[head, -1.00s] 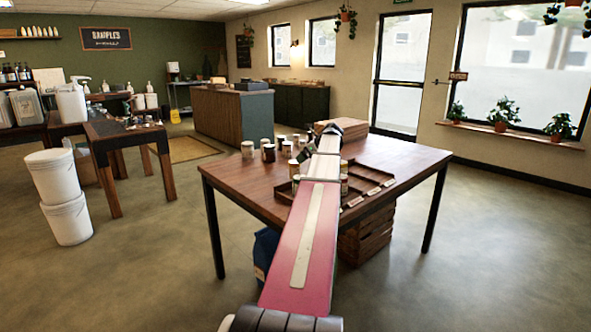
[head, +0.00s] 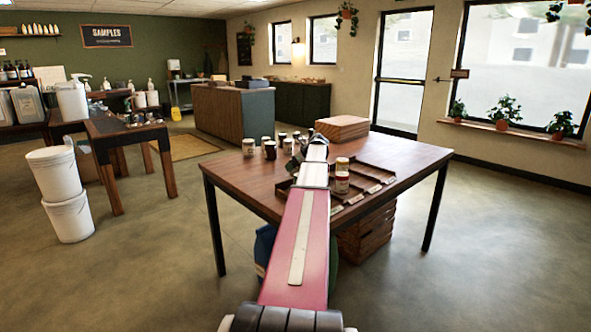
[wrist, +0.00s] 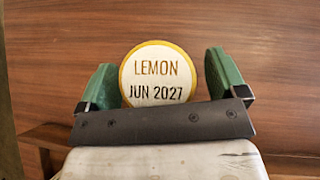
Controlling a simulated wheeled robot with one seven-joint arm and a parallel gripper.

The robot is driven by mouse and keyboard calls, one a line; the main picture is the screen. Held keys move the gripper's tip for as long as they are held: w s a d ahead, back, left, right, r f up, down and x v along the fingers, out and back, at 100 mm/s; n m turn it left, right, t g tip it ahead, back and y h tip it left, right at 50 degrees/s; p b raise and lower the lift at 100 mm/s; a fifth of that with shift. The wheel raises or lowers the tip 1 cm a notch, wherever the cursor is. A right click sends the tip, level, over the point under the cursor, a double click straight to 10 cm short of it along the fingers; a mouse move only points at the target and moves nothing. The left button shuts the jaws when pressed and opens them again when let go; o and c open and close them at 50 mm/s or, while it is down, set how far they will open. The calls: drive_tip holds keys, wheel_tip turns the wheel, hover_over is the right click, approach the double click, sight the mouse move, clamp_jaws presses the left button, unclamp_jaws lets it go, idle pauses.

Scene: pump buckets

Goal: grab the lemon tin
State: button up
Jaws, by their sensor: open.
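The lemon tin (wrist: 158,72) shows in the wrist view as a round cream lid with a yellow rim, lettered LEMON and JUN 2027. My gripper (wrist: 161,80) is open, with one green finger on each side of the lid. Small gaps seem to show between lid and fingers; how deep the fingers reach along the tin I cannot tell. The lower edge of the lid is hidden behind the dark gripper bar. In the head view my arm reaches over the wooden table (head: 235,180), and I cannot make out the lemon tin there.
Several tins (head: 269,150) stand left of my arm. A wooden box (head: 342,128) sits at the back. The table's right side is clear.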

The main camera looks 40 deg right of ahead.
drive_tip(key=c, duration=1.1)
drive_tip(key=shift+r, duration=0.15)
